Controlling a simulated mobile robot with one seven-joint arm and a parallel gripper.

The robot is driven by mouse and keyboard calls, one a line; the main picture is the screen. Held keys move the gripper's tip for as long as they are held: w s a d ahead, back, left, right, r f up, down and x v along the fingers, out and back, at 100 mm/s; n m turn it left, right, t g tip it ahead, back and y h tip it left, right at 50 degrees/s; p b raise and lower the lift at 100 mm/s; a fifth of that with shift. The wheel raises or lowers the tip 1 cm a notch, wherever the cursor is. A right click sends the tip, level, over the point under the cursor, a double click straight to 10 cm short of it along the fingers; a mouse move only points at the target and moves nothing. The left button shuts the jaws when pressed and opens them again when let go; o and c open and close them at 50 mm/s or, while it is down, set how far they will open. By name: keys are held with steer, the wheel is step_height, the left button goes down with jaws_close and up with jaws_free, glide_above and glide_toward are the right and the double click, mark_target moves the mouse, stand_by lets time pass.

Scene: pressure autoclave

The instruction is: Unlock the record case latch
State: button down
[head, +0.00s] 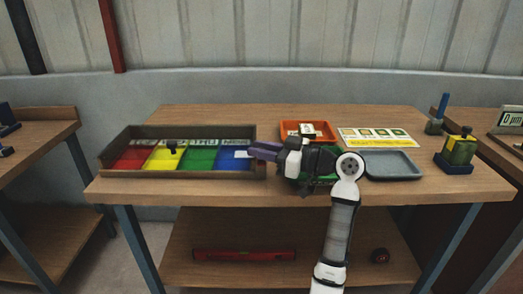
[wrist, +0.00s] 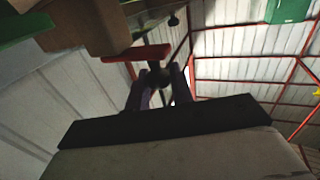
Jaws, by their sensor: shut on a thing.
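My gripper (head: 262,151) reaches left over the table, its purple fingers at the right end of a wooden case. In the wrist view the fingers (wrist: 158,88) are closed around a dark rounded piece (wrist: 160,76) with a red bar (wrist: 134,54) beside it. I cannot tell whether this is the latch. The wooden case (head: 110,166) has red, yellow, green and blue sections with labels. A small dark piece stands on the yellow section. A green object (head: 312,184) lies under my wrist, mostly hidden. No latch shows clearly in the head view.
An orange tray (head: 286,130) with a white item sits behind my gripper. A colour-striped card (head: 380,145) and a grey tray (head: 392,176) are to the right. A yellow-green device (head: 458,152) stands on the table's right end. The lower shelf holds a red bar (head: 244,255).

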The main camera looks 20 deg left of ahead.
steer(key=shift+f, duration=0.1)
steer(key=c, duration=1.3)
jaws_free()
steer(key=shift+o, duration=0.2)
steer(key=s+d+b, duration=0.1)
steer(key=d+b, duration=0.1)
steer(key=d, duration=1.1)
steer(key=shift+s+d, duration=0.2)
steer(key=shift+d, duration=0.15)
